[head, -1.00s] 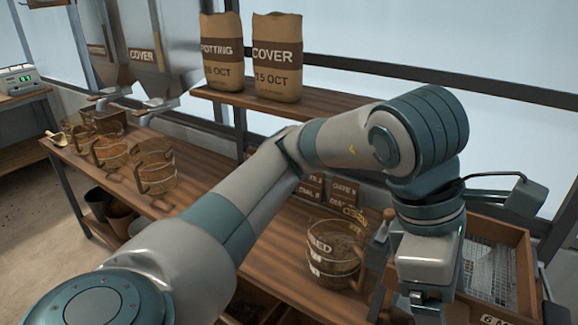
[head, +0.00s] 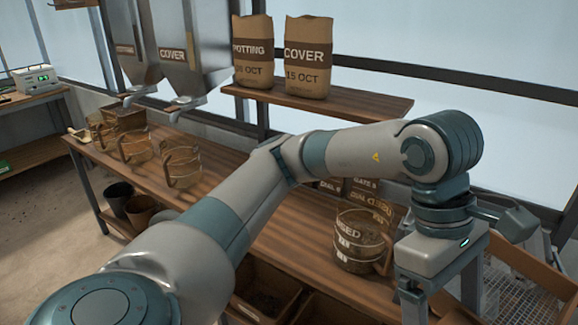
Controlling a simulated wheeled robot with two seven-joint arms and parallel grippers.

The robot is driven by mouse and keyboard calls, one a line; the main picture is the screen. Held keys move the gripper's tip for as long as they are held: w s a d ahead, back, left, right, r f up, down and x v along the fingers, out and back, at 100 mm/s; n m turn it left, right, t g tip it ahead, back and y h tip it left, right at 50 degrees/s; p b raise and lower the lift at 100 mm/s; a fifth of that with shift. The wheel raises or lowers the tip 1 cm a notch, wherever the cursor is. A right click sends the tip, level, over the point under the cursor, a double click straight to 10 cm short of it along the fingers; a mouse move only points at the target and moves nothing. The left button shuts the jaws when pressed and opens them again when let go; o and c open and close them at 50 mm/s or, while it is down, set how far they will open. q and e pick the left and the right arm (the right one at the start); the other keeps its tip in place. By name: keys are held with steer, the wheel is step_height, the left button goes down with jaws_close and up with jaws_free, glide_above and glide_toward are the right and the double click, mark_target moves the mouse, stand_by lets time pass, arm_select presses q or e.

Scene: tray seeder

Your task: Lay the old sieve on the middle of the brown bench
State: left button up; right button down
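The brown bench (head: 296,240) runs from the left back to the lower right. A wood-framed tray with wire mesh, which looks like the sieve (head: 536,268), is at the lower right, partly cut off by the picture edge and partly behind my arm. My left arm reaches across the bench, and my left gripper (head: 412,300) points down beside the sieve at the bottom edge. Its fingers are mostly cut off, so I cannot tell whether it is open or holds the frame. My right gripper is not in view.
A labelled jug (head: 360,241) stands on the bench left of my gripper, with dark signs (head: 366,190) behind it. Several clear jugs (head: 182,166) stand at the left end. Two paper sacks (head: 308,58) stand on a shelf (head: 330,101). The bench middle looks clear but is partly hidden by my arm.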

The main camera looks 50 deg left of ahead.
arm_select(q)
steer(key=shift+w+f+m+g, duration=0.1)
steer(key=shift+f+m+g, duration=0.2)
steer(key=shift+f+m, duration=0.4)
steer(key=w+a+f+m+g+y, duration=0.1)
steer(key=w+a+f+m+y, duration=0.1)
steer(key=a+f+m, duration=0.3)
steer(key=w+a+f+m+g+y, duration=0.2)
steer(key=a+f+m, duration=0.4)
steer(key=f+m, duration=0.3)
steer(key=shift+w+f+m, duration=0.3)
steer(key=shift+w+m, duration=0.3)
steer(key=shift+w, duration=0.2)
